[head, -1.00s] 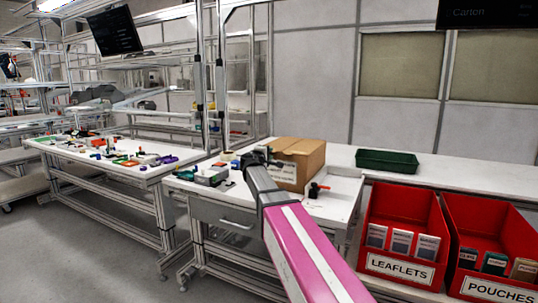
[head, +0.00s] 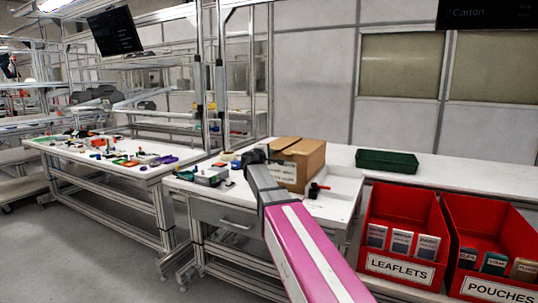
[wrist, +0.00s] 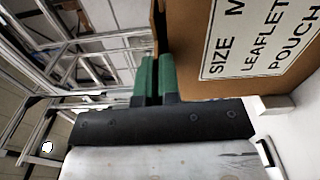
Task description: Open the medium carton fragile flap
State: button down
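The medium carton (head: 308,160) is a brown box with a white label, standing on the white bench. It also fills the upper right of the wrist view (wrist: 190,75), where its label reads "SIZE M", "LEAFLET" and "POUCH". My gripper (head: 252,157) is at the carton's left side in the head view. In the wrist view its two green fingers (wrist: 156,75) are close together, with only a thin dark line between them, beside the carton's left edge. I cannot tell whether they touch the carton. The fragile flap cannot be clearly told apart.
A green tray (head: 387,161) sits on the bench behind. Red bins of leaflets (head: 398,264) and pouches (head: 490,278) stand at the right. Small parts (head: 210,175) lie left of the carton. A small black and red item (head: 316,190) lies in front of it.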

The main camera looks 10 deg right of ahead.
jog(key=w+a+r+n, duration=0.3)
jog(key=a+n, duration=0.2)
jog(key=n, duration=0.6)
jog(key=w+a+r+n, duration=0.4)
jog(key=a+n, duration=0.1)
jog(key=n, duration=0.6)
jog(key=shift+w+a+r, duration=0.15)
jog(key=shift+w+a, duration=0.05)
jog(key=shift+w, duration=0.1)
dwell(0.3)
